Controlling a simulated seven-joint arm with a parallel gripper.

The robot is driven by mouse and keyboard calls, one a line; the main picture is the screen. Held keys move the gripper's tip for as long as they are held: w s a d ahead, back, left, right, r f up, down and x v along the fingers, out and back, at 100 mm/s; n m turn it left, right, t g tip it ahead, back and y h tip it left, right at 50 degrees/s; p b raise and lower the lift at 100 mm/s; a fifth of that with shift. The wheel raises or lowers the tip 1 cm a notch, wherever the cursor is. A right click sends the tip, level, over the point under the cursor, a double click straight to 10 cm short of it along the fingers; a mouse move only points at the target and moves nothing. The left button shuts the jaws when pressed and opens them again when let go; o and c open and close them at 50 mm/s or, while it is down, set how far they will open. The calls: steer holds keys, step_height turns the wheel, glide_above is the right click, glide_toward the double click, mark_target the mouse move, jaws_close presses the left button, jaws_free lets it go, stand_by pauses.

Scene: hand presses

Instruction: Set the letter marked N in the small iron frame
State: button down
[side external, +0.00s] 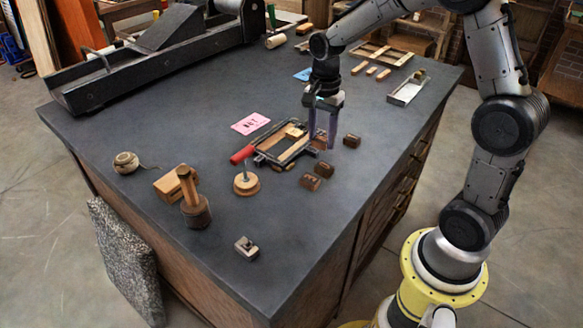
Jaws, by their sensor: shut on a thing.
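The small iron frame (262,157) lies on the dark table, with light wooden pieces inside it. My gripper (321,141) points down at the frame's right end, low over the table. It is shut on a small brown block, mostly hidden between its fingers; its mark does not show. Three other small brown blocks lie near the frame: one right of my gripper (351,140), one below the gripper (323,169), one nearer the front (310,182). Their marks are too small to read, so I cannot tell which is N.
A pink lettered card (250,124) and a red handle (242,155) lie left of the frame. A black press (160,60) fills the back left.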

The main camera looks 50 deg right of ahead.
steer(key=w+a+n, duration=0.3)
steer(key=w+a+r+n, duration=0.1)
steer(key=w+a+n, duration=0.1)
steer(key=n, duration=0.2)
steer(key=w+a+n, duration=0.3)
steer(key=shift+w+a+r, duration=0.2)
steer(key=shift+w+a, duration=0.1)
steer(key=shift+w, duration=0.05)
steer(key=shift+w+r+n, duration=0.25)
steer(key=shift+w+n, duration=0.05)
steer(key=shift+n, duration=0.6)
steer(key=shift+r+n, duration=0.25)
steer(key=shift+n, duration=0.65)
steer(key=shift+s+f+m, duration=0.1)
steer(key=shift+s+m, duration=0.1)
steer(key=shift+m, duration=0.4)
steer(key=s+d+r+m, duration=0.3)
steer(key=s+m, duration=0.3)
steer(key=m, duration=0.1)
steer(key=s+d+r+m, duration=0.3)
steer(key=s+m, duration=0.3)
glide_above(287, 143)
steer(key=f, duration=0.8)
steer(key=shift+s+f, duration=0.25)
steer(key=shift+f, duration=0.05)
steer(key=shift+w+f, duration=0.15)
steer(key=shift+f, duration=0.8)
steer(key=shift+w+f, duration=0.1)
steer(key=shift+f, duration=0.8)
